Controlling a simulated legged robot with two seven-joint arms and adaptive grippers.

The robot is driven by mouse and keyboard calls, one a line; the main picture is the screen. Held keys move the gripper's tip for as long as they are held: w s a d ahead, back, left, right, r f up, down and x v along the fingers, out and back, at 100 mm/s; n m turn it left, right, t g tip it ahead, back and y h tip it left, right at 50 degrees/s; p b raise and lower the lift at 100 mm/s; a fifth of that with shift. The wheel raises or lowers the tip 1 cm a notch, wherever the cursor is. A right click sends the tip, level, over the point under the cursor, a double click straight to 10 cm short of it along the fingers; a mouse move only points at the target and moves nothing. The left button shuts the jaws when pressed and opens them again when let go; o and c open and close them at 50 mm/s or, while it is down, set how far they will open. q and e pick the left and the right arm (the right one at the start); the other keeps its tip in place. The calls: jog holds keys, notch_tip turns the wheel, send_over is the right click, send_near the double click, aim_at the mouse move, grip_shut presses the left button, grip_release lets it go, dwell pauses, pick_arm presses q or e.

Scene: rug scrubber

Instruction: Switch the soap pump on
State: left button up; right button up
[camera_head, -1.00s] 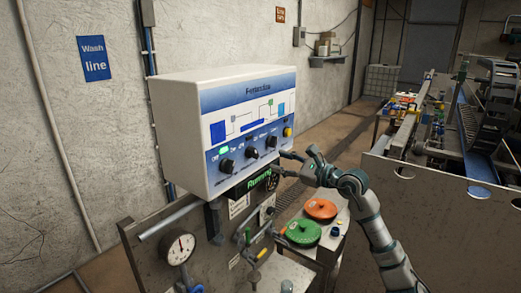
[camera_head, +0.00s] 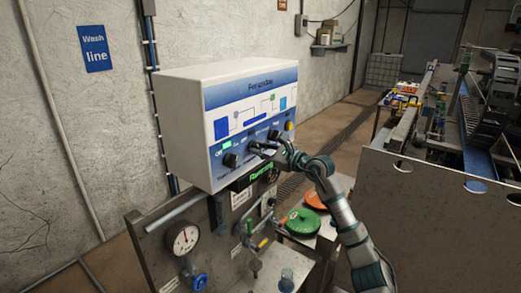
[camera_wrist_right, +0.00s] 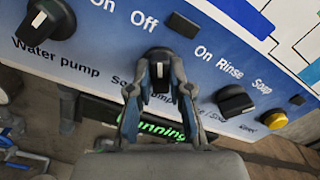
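The soap pump knob (camera_wrist_right: 160,62) is a black rotary knob in the middle of the white and blue control box (camera_head: 185,125). It sits below the words "Off" and "On", and the small rectangle above it is dark. My right gripper (camera_wrist_right: 156,88) is open, with one finger on each side of this knob; I cannot tell whether the fingers touch it. In the head view my right gripper (camera_head: 264,148) is at the panel and largely hides the knob. My left gripper is not in view.
The water pump knob (camera_wrist_right: 48,18) is left of the soap pump knob, and the Rinse/Soap knob (camera_wrist_right: 235,100) is right. A yellow button (camera_wrist_right: 274,119) is at the panel's right. A green "Running" display (camera_head: 262,171) is below. A gauge (camera_head: 183,239) and valves are lower down.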

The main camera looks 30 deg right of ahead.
jog(key=shift+f, duration=0.1)
grip_shut()
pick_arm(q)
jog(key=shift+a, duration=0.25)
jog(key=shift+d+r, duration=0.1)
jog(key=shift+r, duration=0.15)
pick_arm(e)
jog(key=shift+m, duration=0.3)
pick_arm(q)
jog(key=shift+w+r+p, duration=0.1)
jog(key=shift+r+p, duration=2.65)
jog(key=shift+p, duration=0.25)
pick_arm(e)
jog(key=shift+f+m, duration=0.15)
jog(key=shift+m, duration=2.65)
jog(key=shift+f+m, duration=0.1)
jog(key=shift+m, duration=2.7)
